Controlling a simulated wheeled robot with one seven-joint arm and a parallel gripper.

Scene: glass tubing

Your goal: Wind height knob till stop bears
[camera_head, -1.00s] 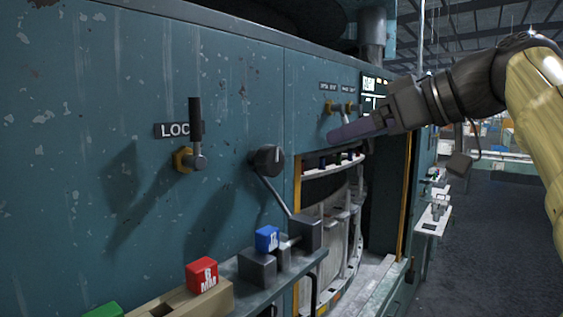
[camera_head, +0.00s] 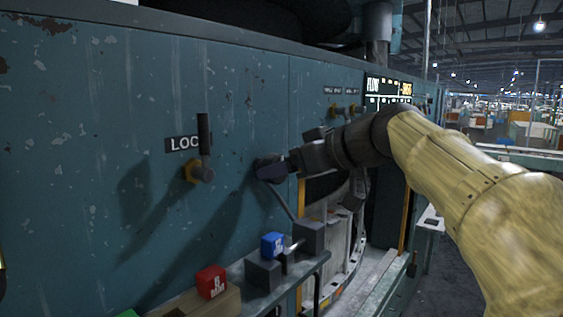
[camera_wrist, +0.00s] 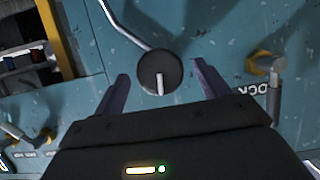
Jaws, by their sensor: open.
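The height knob is a round black knob (camera_wrist: 160,72) with a pale pointer bar, set on the teal machine panel. It sits between the two open fingers of my gripper (camera_wrist: 162,88) in the wrist view, with a gap on each side. In the head view my gripper (camera_head: 274,172) is at the knob and hides most of it; the knob's dark edge (camera_head: 262,163) shows at its left. A bent metal rod (camera_head: 283,203) runs down from the knob to a dark block (camera_head: 309,237). Whether the fingers reach past the knob's face is unclear.
A lock lever (camera_head: 204,145) with a brass nut stands left of the knob. Below is a shelf with a red block (camera_head: 211,281) and a blue block (camera_head: 272,244). A lit display (camera_head: 388,92) is at the right. The aisle on the right is partly blocked by my arm.

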